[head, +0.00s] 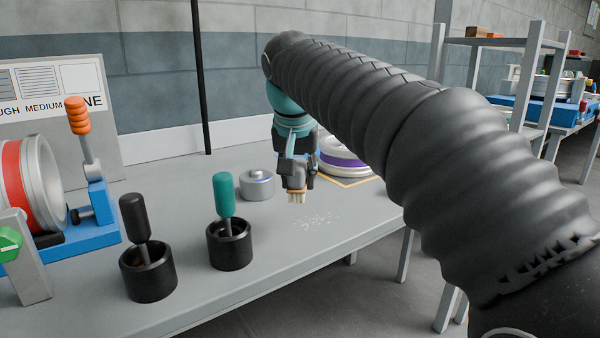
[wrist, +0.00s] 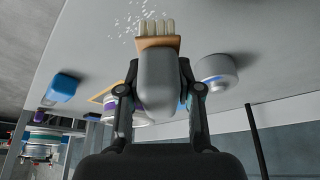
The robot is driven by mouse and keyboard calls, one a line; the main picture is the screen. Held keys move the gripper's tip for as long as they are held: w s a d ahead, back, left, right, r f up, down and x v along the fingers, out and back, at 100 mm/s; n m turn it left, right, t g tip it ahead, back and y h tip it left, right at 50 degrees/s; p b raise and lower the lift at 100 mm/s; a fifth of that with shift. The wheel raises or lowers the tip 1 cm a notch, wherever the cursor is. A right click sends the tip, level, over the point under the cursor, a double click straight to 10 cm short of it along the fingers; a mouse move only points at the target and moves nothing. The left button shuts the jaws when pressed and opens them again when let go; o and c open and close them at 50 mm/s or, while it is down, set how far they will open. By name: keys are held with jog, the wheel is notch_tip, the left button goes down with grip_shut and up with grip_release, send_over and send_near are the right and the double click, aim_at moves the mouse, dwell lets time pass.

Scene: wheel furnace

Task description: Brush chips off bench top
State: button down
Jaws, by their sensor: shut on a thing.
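My gripper (head: 299,176) is shut on a brush and holds it over the bench top (head: 360,224). In the wrist view the brush (wrist: 157,80) has a grey handle between the fingers, a tan head and pale bristles pointing away from my gripper. In the head view its bristles are just left of the white chips (head: 318,221); whether they touch the bench I cannot tell. The chips lie scattered in a small patch near the bench's front edge. They also show beyond the bristles in the wrist view (wrist: 140,18).
A teal-handled tool (head: 224,195) and a black-handled tool (head: 135,217) stand in black cups. A grey round canister (head: 257,185) stands behind. A purple-banded wheel (head: 342,160) sits behind my gripper. A blue fixture with a red-banded wheel (head: 17,184) stands at left.

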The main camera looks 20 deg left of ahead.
aim_at(312, 218)
jog(key=shift+f+b, duration=2.8)
jog(key=shift+f+b, duration=0.6)
jog(key=shift+f, duration=0.35)
jog(key=shift+d+r, duration=0.1)
jog(key=shift+w+d+r+p, duration=0.1)
jog(key=shift+w+d+p, duration=0.65)
jog(key=shift+w, duration=0.2)
jog(key=shift+w+d+f+p, duration=0.2)
jog(key=shift+w+d+p, duration=0.6)
jog(key=shift+w+d, duration=0.8)
jog(key=shift+w+d+p, duration=0.45)
jog(key=shift+w+d, duration=0.05)
jog(key=shift+w, duration=0.2)
jog(key=shift+w+d+p, duration=0.45)
jog(key=shift+w+d, duration=0.05)
jog(key=shift+w, duration=0.2)
jog(key=shift+r, duration=0.1)
jog(key=shift+s+a+f, duration=0.1)
jog(key=shift+s+a, duration=1.1)
jog(key=shift+s, duration=0.2)
jog(key=shift+s+a+f, duration=0.1)
jog(key=shift+s+a, duration=1.05)
jog(key=shift+s, duration=0.2)
